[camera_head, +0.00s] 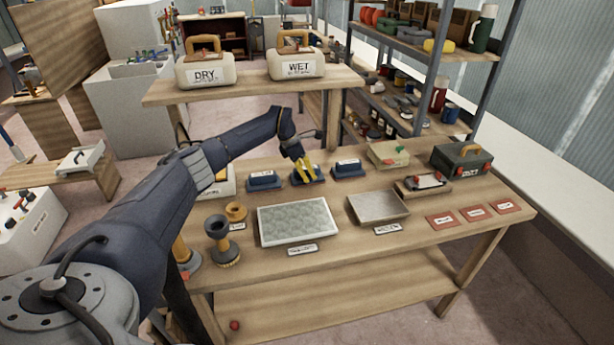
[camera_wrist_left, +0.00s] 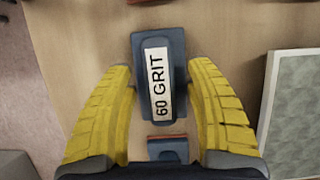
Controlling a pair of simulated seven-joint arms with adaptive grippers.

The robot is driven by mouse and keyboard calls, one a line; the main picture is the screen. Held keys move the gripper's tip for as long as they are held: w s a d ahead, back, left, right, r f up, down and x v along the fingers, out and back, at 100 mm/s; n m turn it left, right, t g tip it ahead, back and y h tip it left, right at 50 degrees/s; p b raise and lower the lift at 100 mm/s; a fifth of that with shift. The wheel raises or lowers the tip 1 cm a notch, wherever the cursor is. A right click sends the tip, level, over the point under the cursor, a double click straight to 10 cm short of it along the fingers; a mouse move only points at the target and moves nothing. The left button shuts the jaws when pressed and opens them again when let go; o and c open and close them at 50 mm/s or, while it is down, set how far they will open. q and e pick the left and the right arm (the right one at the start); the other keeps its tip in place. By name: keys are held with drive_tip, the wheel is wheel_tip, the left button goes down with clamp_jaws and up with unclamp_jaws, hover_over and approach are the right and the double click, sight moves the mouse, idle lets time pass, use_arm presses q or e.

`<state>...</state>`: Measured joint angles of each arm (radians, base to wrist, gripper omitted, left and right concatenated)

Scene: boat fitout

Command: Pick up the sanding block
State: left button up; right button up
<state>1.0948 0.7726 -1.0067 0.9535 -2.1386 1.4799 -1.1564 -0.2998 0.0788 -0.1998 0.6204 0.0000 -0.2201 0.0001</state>
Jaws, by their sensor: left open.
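Three blue sanding blocks with white labels stand in a row on the wooden bench: a left one (camera_head: 263,181), a middle one (camera_head: 312,177) and a right one (camera_head: 348,170). My left gripper (camera_head: 304,170) is open over the middle block, its yellow fingers pointing down. In the left wrist view the block labelled "60 GRIT" (camera_wrist_left: 158,85) lies between the two open fingers (camera_wrist_left: 160,68), with a gap on each side. Its label in the head view is too small to read. My right gripper is not in view.
A white-framed textured panel (camera_head: 297,221) and a shallow metal tray (camera_head: 378,207) lie in front of the blocks. A dark toolbox (camera_head: 461,161) and red cards (camera_head: 442,220) are to the right. Dark spool-shaped tools (camera_head: 222,240) stand at left. A raised shelf holds DRY (camera_head: 206,72) and WET (camera_head: 296,66) containers.

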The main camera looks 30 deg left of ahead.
use_arm(q)
drive_tip(key=shift+f, duration=0.15)
idle(0.3)
clamp_jaws()
